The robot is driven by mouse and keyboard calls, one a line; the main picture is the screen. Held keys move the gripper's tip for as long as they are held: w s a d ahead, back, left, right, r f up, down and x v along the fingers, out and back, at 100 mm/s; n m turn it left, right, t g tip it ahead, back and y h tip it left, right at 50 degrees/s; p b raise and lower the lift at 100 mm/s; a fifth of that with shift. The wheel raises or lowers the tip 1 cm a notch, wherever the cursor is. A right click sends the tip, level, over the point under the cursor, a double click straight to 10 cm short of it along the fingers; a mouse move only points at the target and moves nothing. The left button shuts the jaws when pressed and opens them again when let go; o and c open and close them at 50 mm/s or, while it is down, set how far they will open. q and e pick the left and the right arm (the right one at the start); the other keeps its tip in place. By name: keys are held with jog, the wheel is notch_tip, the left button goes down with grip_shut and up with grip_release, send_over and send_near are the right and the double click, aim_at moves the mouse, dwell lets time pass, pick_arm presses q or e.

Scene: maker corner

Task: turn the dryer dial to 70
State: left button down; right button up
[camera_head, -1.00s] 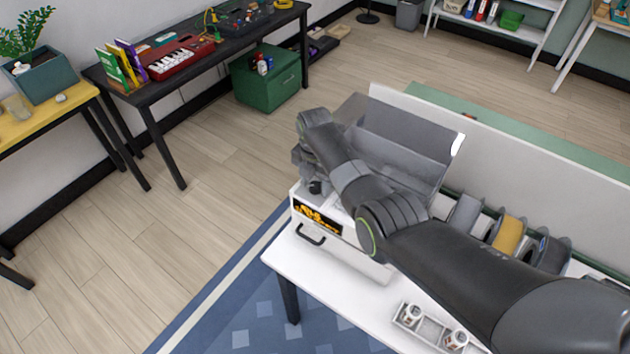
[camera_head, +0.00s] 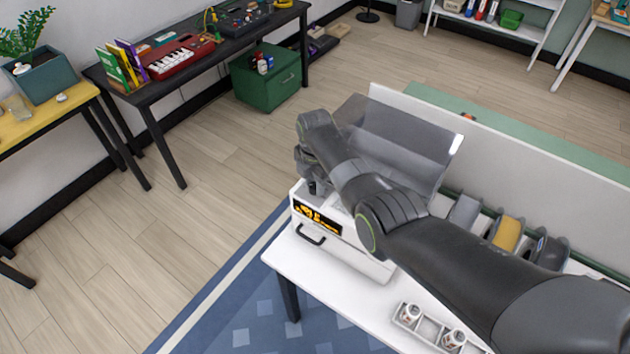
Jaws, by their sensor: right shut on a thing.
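The dryer (camera_head: 340,247) is a white box on the white table, with a lit orange display (camera_head: 317,219) on its front; the reading is too small to make out. Its smoky clear lid (camera_head: 405,140) stands raised. My right gripper (camera_head: 314,188) points down at the left end of the dryer's top, just above the display. It is shut on the dial there, which is mostly hidden by the jaws and wrist. My left gripper is not in view.
The white table (camera_head: 372,300) also holds a tray with white cups (camera_head: 410,312) and several filament spools (camera_head: 508,235) to the right. A pale divider panel (camera_head: 530,165) stands behind. A black handle (camera_head: 310,235) juts from the dryer's front.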

jog(key=o, duration=1)
jog(key=shift+r, duration=0.1)
jog(key=shift+r, duration=0.25)
notch_tip(320, 180, up, 12)
jog(key=b, duration=0.2)
notch_tip(320, 180, up, 5)
jog(key=p, duration=0.2)
send_over(315, 185)
jog(key=shift+s, duration=0.15)
jog(key=shift+f, duration=0.1)
